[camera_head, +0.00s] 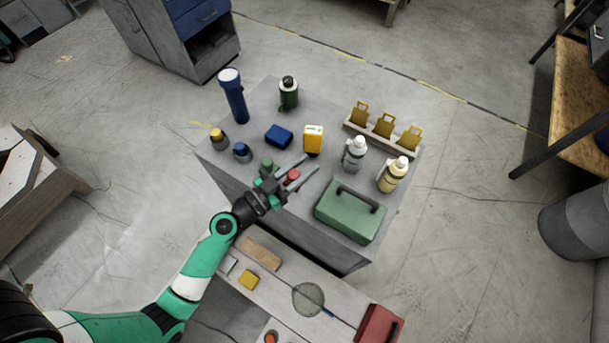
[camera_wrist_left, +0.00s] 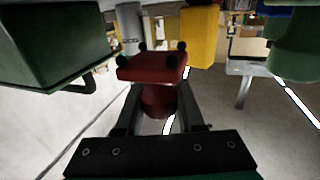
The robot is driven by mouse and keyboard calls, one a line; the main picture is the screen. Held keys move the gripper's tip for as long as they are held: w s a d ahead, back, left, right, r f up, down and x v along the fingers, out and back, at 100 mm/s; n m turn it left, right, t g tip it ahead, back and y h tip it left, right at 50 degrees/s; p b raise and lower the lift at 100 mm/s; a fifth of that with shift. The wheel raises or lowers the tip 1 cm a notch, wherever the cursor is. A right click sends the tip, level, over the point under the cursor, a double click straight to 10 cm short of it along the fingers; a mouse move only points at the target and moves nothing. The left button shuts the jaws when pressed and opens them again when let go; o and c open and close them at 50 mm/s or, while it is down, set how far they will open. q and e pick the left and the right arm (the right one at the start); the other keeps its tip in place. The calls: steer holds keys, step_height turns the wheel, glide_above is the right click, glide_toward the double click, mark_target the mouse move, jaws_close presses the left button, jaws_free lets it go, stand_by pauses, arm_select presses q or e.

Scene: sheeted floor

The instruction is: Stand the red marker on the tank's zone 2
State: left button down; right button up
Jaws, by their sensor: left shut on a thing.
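My left gripper (camera_head: 302,172) reaches over the near edge of the large grey block (camera_head: 334,222), which I take for the tank. It is shut on the red marker (camera_head: 292,175). In the left wrist view the red marker (camera_wrist_left: 153,68) sits between the two fingers, with a flat part bearing dark knobs and a rounded part. I cannot tell whether it touches the surface below. The green marker (camera_head: 267,163), blue marker (camera_head: 241,150) and yellow marker (camera_head: 216,135) stand in a row left of it. No zone markings are readable. My right gripper is out of view.
On the block are a green case (camera_head: 335,220), two bottles (camera_head: 353,158) (camera_head: 392,177), a yellow box (camera_head: 313,142), a blue box (camera_head: 279,136), a blue flashlight (camera_head: 236,105), a green canister (camera_head: 288,98) and a rack of yellow tags (camera_head: 376,138). A lower bench (camera_head: 280,303) stands in front.

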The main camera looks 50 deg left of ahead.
arm_select(q)
steer(key=shift+w, duration=0.1)
steer(key=shift+a+f, duration=0.1)
steer(key=shift+f, duration=0.1)
steer(key=shift+w+a+f+b, duration=0.1)
steer(key=shift+w+f+b, duration=0.1)
steer(key=shift+f+b, duration=0.65)
steer(key=shift+w+a+f+b, duration=0.1)
steer(key=shift+w+f+b, duration=0.05)
steer(key=shift+f+b, duration=0.7)
steer(key=c, duration=0.5)
jaws_free()
steer(key=shift+f, duration=0.1)
steer(key=shift+p, duration=0.35)
steer(key=shift+s, duration=0.35)
steer(key=s, duration=0.3)
steer(key=s+b, duration=0.1)
steer(key=s, duration=0.7)
steer(key=shift+a+f+b, duration=0.2)
steer(key=shift+a+b, duration=0.1)
steer(key=shift+a, duration=0.05)
